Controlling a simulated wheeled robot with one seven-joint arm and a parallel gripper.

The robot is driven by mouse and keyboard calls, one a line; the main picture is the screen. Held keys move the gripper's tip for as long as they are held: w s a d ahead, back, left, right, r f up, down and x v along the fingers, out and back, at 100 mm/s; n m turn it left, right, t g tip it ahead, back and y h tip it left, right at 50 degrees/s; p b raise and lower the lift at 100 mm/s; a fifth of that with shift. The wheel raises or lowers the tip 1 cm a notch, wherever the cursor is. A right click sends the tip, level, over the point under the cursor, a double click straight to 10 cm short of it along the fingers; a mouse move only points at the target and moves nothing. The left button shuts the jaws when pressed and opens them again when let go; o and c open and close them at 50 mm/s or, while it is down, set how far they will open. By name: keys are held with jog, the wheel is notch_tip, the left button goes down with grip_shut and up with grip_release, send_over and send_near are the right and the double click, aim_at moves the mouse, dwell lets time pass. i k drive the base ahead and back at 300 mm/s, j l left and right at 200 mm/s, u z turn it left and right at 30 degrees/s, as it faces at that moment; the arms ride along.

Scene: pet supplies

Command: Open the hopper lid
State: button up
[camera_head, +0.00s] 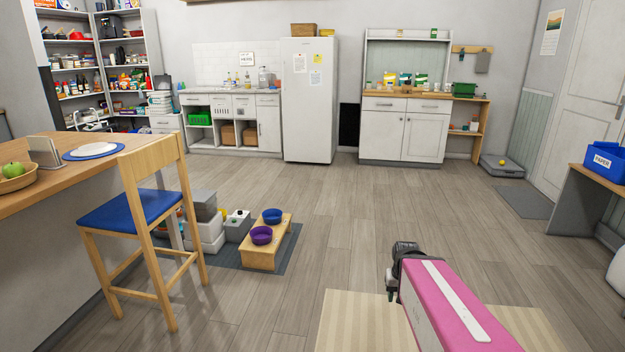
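No hopper lid can be made out for certain. A grey-topped box (204,203) stands on the floor beyond the blue-seated stool, with white bins (208,238) below it.
A wooden stand (266,253) with purple and blue bowls sits on a dark mat (287,256). A stool (130,208) stands against the counter (45,200) at left. A striped rug (350,325) lies below my arm. The middle floor is clear up to the fridge (309,110) and cabinets.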

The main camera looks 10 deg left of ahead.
aim_at(202, 195)
jog(key=i, duration=5.45)
jog(key=i+u, duration=0.15)
jog(key=i, duration=0.3)
jog(key=i+l+u, duration=0.1)
jog(key=i, duration=0.4)
jog(key=i+l+u, duration=0.15)
jog(key=i, duration=0.3)
jog(key=u, duration=3.5)
jog(key=i+l+u, duration=0.2)
jog(key=i+l, duration=0.55)
jog(key=l, duration=0.1)
